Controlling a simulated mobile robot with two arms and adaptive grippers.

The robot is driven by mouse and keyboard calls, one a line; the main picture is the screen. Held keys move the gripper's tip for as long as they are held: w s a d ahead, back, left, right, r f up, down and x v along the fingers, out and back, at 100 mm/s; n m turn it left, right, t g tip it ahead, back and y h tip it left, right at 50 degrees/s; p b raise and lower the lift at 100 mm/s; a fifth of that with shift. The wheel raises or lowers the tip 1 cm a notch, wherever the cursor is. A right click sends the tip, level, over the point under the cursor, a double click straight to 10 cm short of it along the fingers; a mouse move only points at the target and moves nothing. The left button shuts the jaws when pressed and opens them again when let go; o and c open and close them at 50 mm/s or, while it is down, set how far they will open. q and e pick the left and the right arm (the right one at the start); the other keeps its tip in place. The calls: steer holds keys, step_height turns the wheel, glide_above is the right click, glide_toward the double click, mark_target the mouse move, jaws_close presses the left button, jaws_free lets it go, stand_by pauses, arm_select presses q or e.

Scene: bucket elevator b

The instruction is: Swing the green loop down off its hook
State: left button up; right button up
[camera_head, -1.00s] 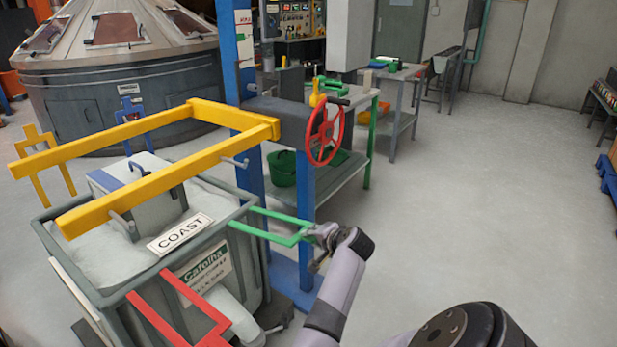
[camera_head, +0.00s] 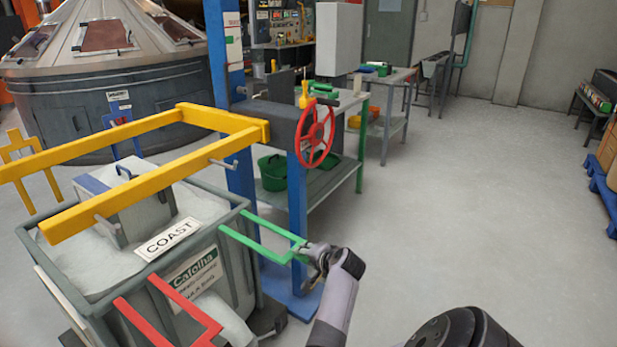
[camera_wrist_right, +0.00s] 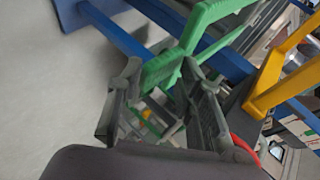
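The green loop (camera_head: 264,240) is a flat U-shaped bar that reaches out from the right side of the grey bucket (camera_head: 243,262) and slopes down toward its outer end. My right gripper (camera_head: 307,254) is at that outer end. In the right wrist view the green loop (camera_wrist_right: 163,68) runs between the fingertips of my right gripper (camera_wrist_right: 162,75), which appear closed on it. A grey peg (camera_head: 223,164) sticks out of the yellow frame above the loop; I cannot tell whether it is the hook. My left gripper is not in view.
The yellow frame (camera_head: 160,172) spans the bucket, and a red loop (camera_head: 180,325) sticks out of its near side. A blue post (camera_head: 298,235) and a red handwheel (camera_head: 315,136) stand just behind my right gripper.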

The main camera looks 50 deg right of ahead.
steer(key=shift+w, duration=0.5)
steer(key=shift+s, duration=0.15)
steer(key=v, duration=1.2)
